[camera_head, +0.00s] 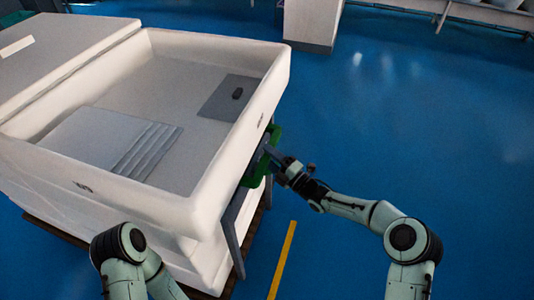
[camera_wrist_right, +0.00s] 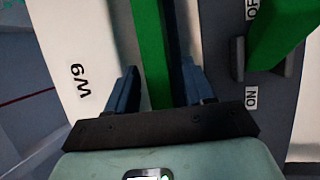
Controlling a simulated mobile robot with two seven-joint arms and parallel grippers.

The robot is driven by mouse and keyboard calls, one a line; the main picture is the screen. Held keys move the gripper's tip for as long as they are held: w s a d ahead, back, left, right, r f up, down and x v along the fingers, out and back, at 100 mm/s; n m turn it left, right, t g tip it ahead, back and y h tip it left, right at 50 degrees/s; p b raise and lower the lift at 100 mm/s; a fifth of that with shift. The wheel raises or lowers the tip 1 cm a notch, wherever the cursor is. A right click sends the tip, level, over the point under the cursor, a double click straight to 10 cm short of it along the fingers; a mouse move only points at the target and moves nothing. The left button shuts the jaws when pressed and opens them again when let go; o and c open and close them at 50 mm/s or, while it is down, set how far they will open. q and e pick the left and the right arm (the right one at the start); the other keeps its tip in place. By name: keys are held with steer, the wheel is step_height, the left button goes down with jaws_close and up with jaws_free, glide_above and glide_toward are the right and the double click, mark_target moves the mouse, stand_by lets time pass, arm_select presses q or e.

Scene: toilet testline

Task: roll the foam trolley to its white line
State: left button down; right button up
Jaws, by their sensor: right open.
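A large white open-topped tub (camera_head: 190,215), which may be the foam trolley, stands at the left on a dark base. Green handle-like parts (camera_head: 258,172) sit on its right side. My right gripper (camera_head: 274,154) is at these green parts. In the right wrist view, its two blue fingers (camera_wrist_right: 160,88) are open, with a green bar (camera_wrist_right: 152,50) between them; I cannot tell whether they touch it. My left arm shows at the bottom left, but its gripper is out of view. No white floor line is visible.
A yellow line (camera_head: 282,262) marks the blue floor right of the tub. A second white box (camera_head: 50,45) adjoins it at the left. A white block (camera_head: 312,22) stands at the back. The wrist view shows a grey panel (camera_wrist_right: 225,60) marked ON. Floor at the right is clear.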

steer(key=shift+w+a+r, duration=0.1)
steer(key=shift+w+a, duration=0.35)
jaws_close()
